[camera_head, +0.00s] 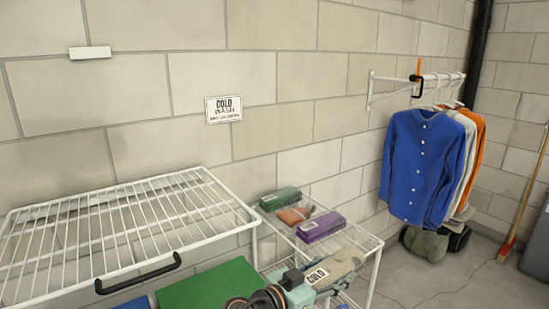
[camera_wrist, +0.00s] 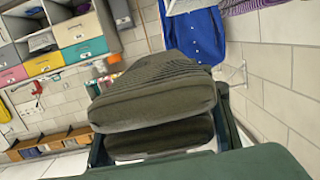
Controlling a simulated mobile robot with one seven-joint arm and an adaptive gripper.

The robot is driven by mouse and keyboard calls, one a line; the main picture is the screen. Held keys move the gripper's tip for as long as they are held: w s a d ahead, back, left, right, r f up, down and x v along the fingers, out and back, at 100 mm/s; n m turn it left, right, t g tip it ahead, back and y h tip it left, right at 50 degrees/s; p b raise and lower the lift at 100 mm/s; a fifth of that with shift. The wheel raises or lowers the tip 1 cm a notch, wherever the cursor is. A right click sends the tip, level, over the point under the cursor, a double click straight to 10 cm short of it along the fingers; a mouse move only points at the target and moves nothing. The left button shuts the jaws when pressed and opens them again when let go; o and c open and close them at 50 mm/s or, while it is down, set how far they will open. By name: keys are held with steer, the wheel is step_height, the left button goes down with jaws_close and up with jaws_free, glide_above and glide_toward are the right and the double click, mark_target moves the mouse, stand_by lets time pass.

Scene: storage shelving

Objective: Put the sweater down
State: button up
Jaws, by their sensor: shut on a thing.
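The sweater (camera_wrist: 155,85) is a folded, dark olive-grey bundle with fine stripes, in the middle of the wrist view. My gripper (camera_wrist: 160,130) is shut on it, with a dark finger on either side of its near part. The bundle shows as two thick layers, and its far end sticks out beyond the fingers. In the head view a grey folded piece that looks like the sweater (camera_head: 346,262) is at the bottom, just beyond my teal wrist. Whether it touches anything below cannot be told.
An empty white wire shelf (camera_head: 120,232) with a black handle is at left. A lower wire rack (camera_head: 362,243) holds a green box (camera_head: 280,198) and a purple box (camera_head: 321,226). A blue shirt (camera_head: 422,165) hangs at right. Coloured drawers (camera_wrist: 75,32) show in the wrist view.

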mark_target(330, 269)
steer(key=shift+s+a+f, duration=0.4)
steer(key=shift+s+a, duration=0.3)
step_height(330, 269, up, 14)
steer(key=p, duration=2)
steer(key=shift+d, duration=0.15)
steer(key=shift+w+f, duration=0.1)
steer(key=shift+f, duration=0.05)
